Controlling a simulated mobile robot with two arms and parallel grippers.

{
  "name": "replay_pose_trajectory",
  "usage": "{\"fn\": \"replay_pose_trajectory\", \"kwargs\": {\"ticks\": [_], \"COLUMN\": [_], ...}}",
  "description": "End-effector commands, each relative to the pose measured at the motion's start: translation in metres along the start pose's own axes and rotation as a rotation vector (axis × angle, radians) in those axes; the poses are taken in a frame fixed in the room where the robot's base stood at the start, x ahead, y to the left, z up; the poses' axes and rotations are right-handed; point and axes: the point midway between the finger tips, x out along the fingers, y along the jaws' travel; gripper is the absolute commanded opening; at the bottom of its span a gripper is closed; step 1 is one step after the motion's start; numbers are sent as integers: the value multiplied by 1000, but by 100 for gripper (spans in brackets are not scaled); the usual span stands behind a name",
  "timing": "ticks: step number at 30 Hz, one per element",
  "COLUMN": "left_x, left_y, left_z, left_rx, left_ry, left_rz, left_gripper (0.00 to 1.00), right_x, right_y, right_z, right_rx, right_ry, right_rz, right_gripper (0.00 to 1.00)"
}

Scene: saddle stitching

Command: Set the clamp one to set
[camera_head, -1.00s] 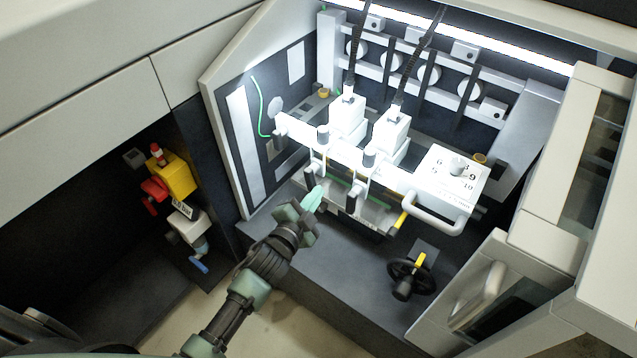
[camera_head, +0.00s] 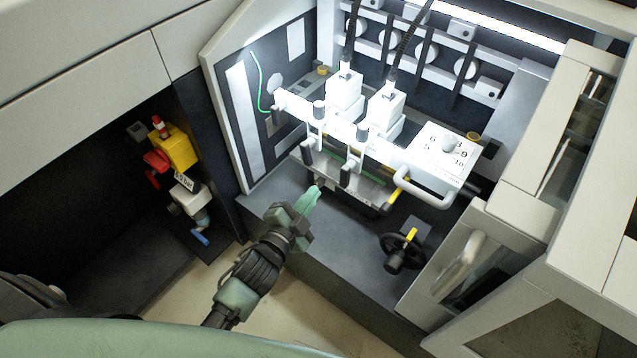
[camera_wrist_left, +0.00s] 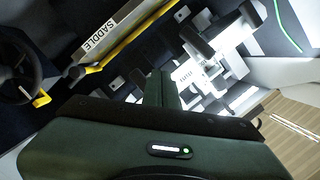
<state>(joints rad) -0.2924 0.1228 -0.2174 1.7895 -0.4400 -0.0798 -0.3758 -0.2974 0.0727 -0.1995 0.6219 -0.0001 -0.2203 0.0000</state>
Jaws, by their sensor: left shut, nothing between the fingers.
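Two stitching heads stand on a white crossbar inside the lit machine bay, the left head (camera_head: 344,92) and the right head (camera_head: 385,108). Below them are two upright dark clamp levers, the left lever (camera_head: 307,152) and the right lever (camera_head: 346,174). I cannot read a label saying which is clamp one. My left gripper (camera_head: 313,194) is shut and empty, its green fingertips just in front of and below the left lever, apparently apart from it. In the left wrist view its fingers (camera_wrist_left: 160,91) point toward the white clamp parts. My right gripper is not in view.
A white dial box (camera_head: 450,152) with a loop handle (camera_head: 424,190) is right of the levers. A black handwheel (camera_head: 397,256) sits lower right. A yellow-edged bar marked SADDLE (camera_wrist_left: 115,32) shows in the wrist view. A yellow-red valve unit (camera_head: 175,150) is at left.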

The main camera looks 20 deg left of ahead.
Motion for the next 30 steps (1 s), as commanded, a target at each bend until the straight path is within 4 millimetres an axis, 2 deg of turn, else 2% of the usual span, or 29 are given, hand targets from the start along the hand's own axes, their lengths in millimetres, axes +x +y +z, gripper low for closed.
{"fn": "replay_pose_trajectory", "kwargs": {"ticks": [3, 7, 25, 28, 30], "left_x": [-16, -24, -26, -26, -26], "left_y": [3, 3, 4, 14, 33], "left_z": [1, 1, 1, 11, 29], "left_rx": [0, 0, -1, -18, -50], "left_ry": [-1, 0, -1, -23, -62], "left_rz": [1, 0, 1, 22, 59], "left_gripper": [0, 0, 0, 0, 0], "right_x": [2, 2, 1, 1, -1], "right_y": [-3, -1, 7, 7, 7], "right_z": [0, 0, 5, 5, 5], "right_rx": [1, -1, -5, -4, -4], "right_ry": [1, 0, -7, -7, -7], "right_rz": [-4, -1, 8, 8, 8], "right_gripper": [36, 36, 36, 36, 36]}}
